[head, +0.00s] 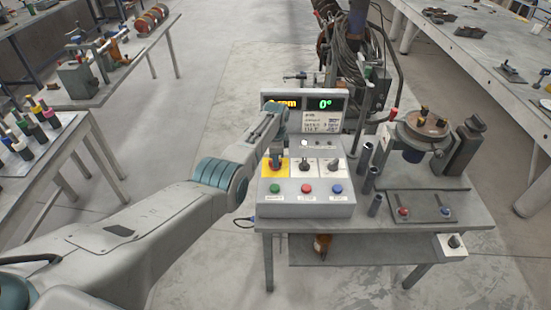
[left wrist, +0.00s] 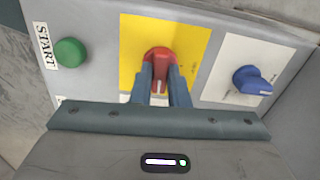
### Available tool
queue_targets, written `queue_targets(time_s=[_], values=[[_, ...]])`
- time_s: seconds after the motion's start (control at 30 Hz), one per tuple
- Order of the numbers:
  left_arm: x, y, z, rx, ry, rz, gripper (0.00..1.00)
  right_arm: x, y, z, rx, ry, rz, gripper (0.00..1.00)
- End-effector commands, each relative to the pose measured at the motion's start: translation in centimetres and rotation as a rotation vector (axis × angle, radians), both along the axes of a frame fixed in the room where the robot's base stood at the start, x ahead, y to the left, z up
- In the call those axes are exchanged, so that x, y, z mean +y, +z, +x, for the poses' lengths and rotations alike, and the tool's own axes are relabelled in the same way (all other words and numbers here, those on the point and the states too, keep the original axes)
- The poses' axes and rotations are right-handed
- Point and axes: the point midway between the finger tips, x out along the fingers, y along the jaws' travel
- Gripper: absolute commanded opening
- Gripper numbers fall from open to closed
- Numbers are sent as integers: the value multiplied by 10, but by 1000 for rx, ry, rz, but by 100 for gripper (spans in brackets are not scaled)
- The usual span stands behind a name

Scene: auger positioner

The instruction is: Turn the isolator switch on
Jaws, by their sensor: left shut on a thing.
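The isolator switch is a red rotary knob (left wrist: 160,54) on a yellow plate (left wrist: 190,40) in the left wrist view. The yellow plate also shows at the left of the control box's top row in the head view (head: 266,171). My left gripper (head: 277,162) points down at this plate. In the left wrist view its two fingers (left wrist: 165,82) are shut on the red knob, one on each side. The fingers and arm hide part of the knob, and its marked positions cannot be read. My right gripper is not in view.
The control box (head: 306,211) stands on a grey bench. It carries a green button (head: 275,188), a red button (head: 307,188), a blue button (head: 337,189) and other knobs (head: 333,165). A blue knob (left wrist: 254,80) sits beside the yellow plate. Behind is a lit display (head: 326,104).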

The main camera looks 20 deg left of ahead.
Motion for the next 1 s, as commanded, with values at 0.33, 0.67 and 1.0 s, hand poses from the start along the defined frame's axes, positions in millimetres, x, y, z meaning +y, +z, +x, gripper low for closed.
queue_targets(time_s=[0.33,0.67,1.0], values=[[0,1,1,-2,-84,1,0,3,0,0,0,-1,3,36],[0,1,1,-2,-91,1,0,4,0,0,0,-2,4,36],[0,1,0,-1,-90,0,36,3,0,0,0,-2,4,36]])
